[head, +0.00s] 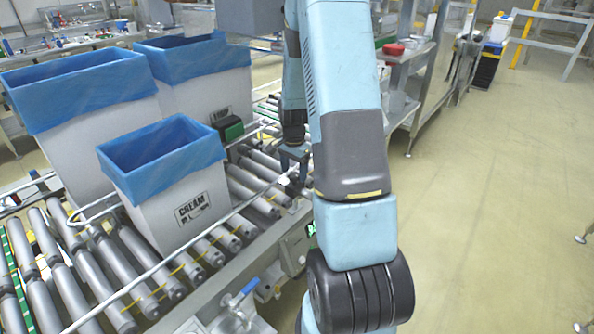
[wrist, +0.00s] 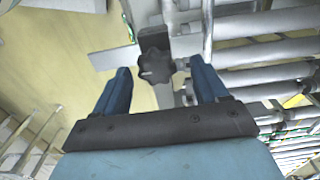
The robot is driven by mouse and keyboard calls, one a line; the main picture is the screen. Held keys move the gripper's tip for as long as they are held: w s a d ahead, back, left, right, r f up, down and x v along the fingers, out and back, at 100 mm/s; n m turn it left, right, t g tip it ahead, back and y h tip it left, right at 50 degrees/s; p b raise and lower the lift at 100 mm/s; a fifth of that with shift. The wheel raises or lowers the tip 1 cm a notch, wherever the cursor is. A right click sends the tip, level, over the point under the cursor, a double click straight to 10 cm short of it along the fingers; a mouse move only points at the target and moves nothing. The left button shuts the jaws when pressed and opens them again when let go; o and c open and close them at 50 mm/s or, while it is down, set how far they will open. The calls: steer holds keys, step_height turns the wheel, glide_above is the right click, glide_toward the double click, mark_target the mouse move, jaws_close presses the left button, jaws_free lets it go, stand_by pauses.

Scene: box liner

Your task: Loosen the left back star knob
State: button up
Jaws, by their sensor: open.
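A dark star knob (wrist: 155,66) sits on a metal bracket in the wrist view. It shows a lobed edge and a small light mark on its face. My gripper (wrist: 161,76) is open, with one blue finger on each side of the knob in the picture. Gaps show between the knob and both fingers, and I see no contact. In the head view my gripper (head: 292,157) points down beside the roller conveyor, partly behind my arm. The knob cannot be made out in the head view. Whether it is the left back one cannot be told.
White boxes with blue liners stand on the roller conveyor (head: 150,290), the nearest being the cream box (head: 170,205). A guide rail (head: 190,252) runs along the conveyor's near side. A dark green and black unit (head: 230,128) is near the rail. Open floor (head: 490,200) lies to the right.

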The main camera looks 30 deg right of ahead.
steer(key=shift+f, duration=0.3)
steer(key=shift+c, duration=0.3)
